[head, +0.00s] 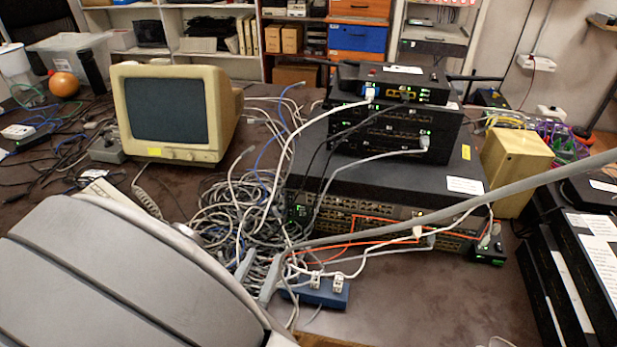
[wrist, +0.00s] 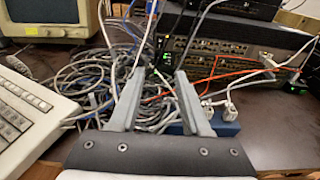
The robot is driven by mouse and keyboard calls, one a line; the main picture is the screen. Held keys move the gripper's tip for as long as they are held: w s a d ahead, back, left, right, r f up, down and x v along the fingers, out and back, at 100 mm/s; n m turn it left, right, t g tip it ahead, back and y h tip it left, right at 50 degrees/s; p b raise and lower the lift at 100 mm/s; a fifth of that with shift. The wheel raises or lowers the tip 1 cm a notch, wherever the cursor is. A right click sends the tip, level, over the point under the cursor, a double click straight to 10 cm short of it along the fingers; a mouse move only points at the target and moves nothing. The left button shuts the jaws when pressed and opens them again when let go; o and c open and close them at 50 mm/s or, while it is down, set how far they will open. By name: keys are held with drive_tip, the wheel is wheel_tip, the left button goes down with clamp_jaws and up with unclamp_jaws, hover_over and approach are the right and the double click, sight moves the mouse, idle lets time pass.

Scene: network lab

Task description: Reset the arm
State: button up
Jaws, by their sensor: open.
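My gripper (head: 257,272) is in the lower middle of the head view, over the front of a tangle of pale cables (head: 230,205). In the wrist view my gripper (wrist: 160,78) shows two grey fingers spread apart, with nothing held between them. Cables show behind and between the fingers. My grey arm fills the lower left of the head view and hides part of the table. A blue block with two white plugs (head: 322,292) sits just right of the fingers; I cannot tell whether they touch it.
Stacked black network switches (head: 385,200) stand right of the cables, with orange and white leads. A beige monitor (head: 170,112) stands behind left. A keyboard (wrist: 25,115) lies left of the fingers. A wooden block (head: 515,165) and black binders (head: 560,270) are right. Brown tabletop (head: 420,305) is bare in front.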

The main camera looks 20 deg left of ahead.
drive_tip(key=shift+s, duration=0.25)
drive_tip(key=shift+w+d+r, duration=0.1)
